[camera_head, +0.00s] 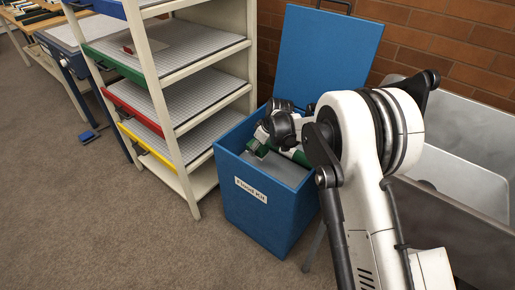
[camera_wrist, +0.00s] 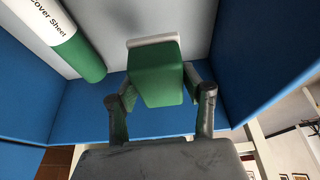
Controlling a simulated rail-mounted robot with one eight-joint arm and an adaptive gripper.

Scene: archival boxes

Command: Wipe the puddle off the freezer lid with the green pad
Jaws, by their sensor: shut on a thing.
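The green pad (camera_wrist: 157,75), with a whitish layer along one edge, is between the two fingers of my gripper (camera_wrist: 160,92) in the wrist view. My gripper is shut on it. In the head view my gripper reaches down into an open blue box (camera_head: 262,215) with a white label on its front; my arm hides part of the inside. Green patches show there beside my gripper, but I cannot tell which is the pad. I cannot make out the puddle or the freezer lid in either view.
A white and green roll marked "Cover Sheet" (camera_wrist: 65,35) lies beside the pad. The box's blue lid (camera_head: 325,50) stands open behind. A shelf rack (camera_head: 170,85) is close on the left, a grey metal basin (camera_head: 465,150) on the right. The carpet (camera_head: 100,220) at front left is clear.

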